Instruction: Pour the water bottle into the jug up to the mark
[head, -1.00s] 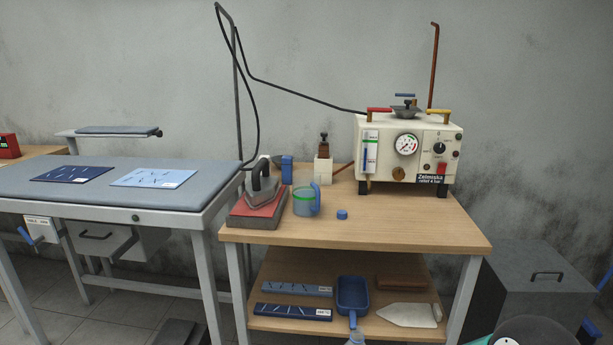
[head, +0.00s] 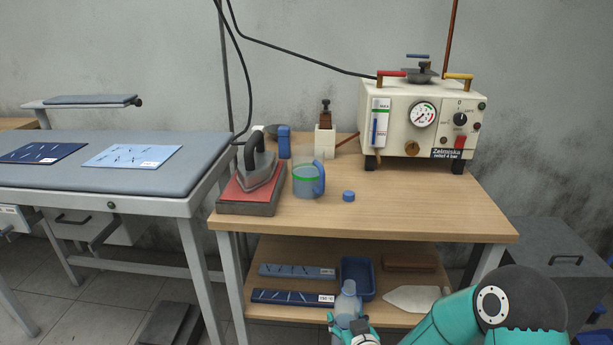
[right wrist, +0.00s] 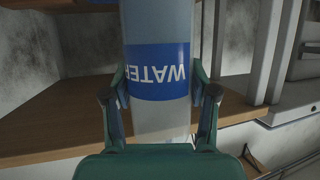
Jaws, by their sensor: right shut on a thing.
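The clear water bottle (head: 348,303) stands roughly upright at the bottom of the head view, in front of the table's lower shelf. My right gripper (head: 349,326) is shut on it. The bottle's neck looks uncapped. The jug (head: 304,186) stands on the table top, see-through with a green band near its rim and a blue handle on its right. A blue cap (head: 348,196) lies right of it. My left gripper is out of view.
An iron (head: 258,168) on a red-topped rest stands close left of the jug. A steam generator (head: 420,122) stands at the back right. The table top (head: 430,205) is clear at front right.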

